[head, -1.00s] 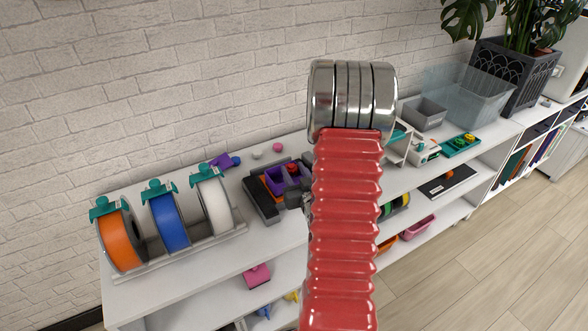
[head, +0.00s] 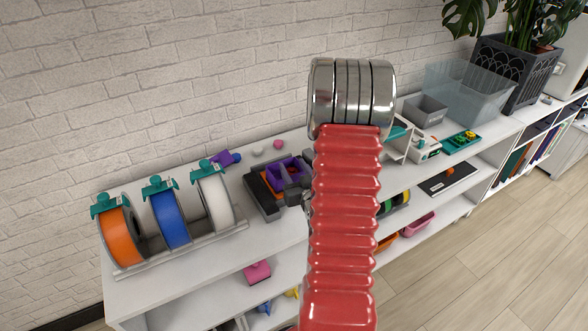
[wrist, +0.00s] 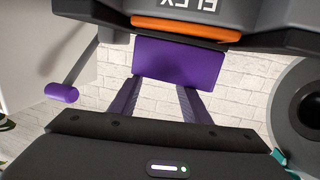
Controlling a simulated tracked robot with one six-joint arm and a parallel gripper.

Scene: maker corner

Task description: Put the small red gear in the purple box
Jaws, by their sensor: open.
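The purple box (head: 287,174) sits on an orange plate (head: 268,181) of a dark machine on the shelf top. My gripper (head: 299,190) is at the right of the box, partly hidden behind my red arm; it is open. In the wrist view a purple block (wrist: 178,60), likely the box, shows below an orange strip (wrist: 180,29). I cannot pick out the small red gear in either view now; the inside of the box is too small to read.
Orange, blue (head: 169,221) and white spools stand on a rack at the left. A green tray (head: 462,142) with yellow parts, a grey bin (head: 426,110) and a clear tub (head: 465,92) stand at the right. The brick wall is close behind.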

